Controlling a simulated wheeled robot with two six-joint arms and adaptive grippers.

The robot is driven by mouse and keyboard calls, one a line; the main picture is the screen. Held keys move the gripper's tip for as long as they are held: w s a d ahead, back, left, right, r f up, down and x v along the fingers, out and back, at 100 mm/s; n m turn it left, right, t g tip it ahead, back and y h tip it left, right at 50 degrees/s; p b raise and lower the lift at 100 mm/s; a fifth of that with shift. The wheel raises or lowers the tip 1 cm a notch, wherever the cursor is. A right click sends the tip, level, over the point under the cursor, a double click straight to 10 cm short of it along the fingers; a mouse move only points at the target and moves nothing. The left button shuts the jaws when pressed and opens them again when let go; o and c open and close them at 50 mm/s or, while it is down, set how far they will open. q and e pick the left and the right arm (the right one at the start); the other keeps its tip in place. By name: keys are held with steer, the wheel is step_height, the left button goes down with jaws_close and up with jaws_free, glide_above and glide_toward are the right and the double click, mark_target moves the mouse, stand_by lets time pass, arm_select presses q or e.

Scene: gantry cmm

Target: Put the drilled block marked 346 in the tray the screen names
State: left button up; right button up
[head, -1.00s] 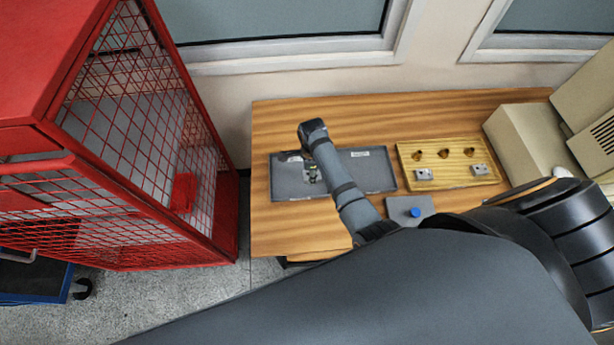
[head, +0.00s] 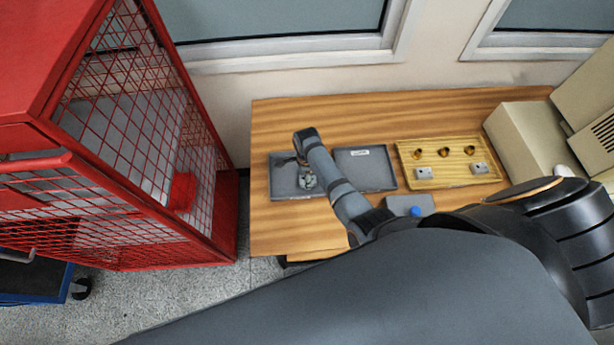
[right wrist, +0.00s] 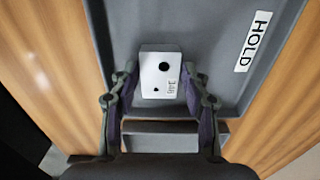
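The drilled block marked 346 (right wrist: 160,76) is pale, with a large and a small dark hole. In the right wrist view it lies over the grey floor of the tray labelled HOLD (right wrist: 225,95), the left of two grey trays in the head view (head: 283,188). My right gripper (right wrist: 160,70) points down with a finger on each side of the block; narrow gaps show between fingertips and block. In the head view the gripper (head: 307,178) is partly covered by its own arm. My left gripper is out of view. No readable screen shows.
A second grey tray (head: 375,176) adjoins on the right. A wooden fixture (head: 447,180) holds two pale blocks (head: 423,173) (head: 480,168) and several brass-coloured pieces. A grey pad with a blue knob (head: 415,211) lies in front. A red mesh cage (head: 215,230) stands left of the table.

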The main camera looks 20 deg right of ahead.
steer(key=shift+o, duration=0.9)
steer(key=shift+r, duration=0.3)
step_height(320, 180, up, 12)
steer(key=shift+f, duration=0.15)
